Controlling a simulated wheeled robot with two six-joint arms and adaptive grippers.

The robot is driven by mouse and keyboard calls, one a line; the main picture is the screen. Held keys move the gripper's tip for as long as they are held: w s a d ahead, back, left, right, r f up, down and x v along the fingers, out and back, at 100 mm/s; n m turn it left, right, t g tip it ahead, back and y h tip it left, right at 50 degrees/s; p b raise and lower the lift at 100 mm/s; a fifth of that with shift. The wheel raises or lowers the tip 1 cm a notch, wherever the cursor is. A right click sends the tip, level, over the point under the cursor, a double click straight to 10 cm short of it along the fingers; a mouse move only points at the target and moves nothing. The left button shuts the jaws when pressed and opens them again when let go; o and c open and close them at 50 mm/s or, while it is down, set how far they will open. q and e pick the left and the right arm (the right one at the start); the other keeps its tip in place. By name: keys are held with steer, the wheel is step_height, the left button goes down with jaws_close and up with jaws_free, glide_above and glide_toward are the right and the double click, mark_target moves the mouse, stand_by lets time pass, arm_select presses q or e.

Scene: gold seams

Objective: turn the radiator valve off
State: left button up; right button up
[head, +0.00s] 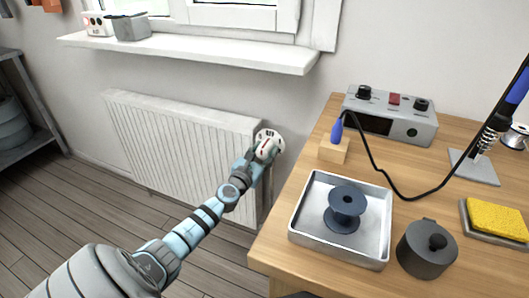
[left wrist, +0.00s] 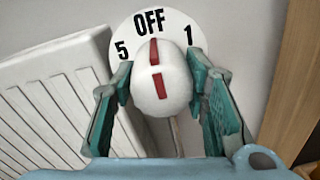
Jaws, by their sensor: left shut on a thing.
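The radiator valve's white knob (left wrist: 165,90) has a red stripe and sits in front of a round white dial (left wrist: 178,22) marked OFF, 5 and 1. In the left wrist view the red stripe points up toward the OFF mark. My left gripper (left wrist: 162,95) is shut on the knob, with one teal finger on each side of it. In the head view the gripper (head: 262,160) is at the right end of the white radiator (head: 180,140), and the dial (head: 268,137) shows just above it. My right gripper is not in view.
A wooden table (head: 275,235) is close on the right of the valve. It bears a metal tray (head: 300,235) with a dark spool, a grey control box (head: 392,115), a dark lidded pot (head: 427,250) and a yellow sponge (head: 497,219). A white windowsill (head: 200,49) juts out above the radiator.

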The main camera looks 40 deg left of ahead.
arm_select(q)
steer(key=o, duration=1.1)
steer(key=shift+o, duration=0.2)
steer(key=v, duration=1.2)
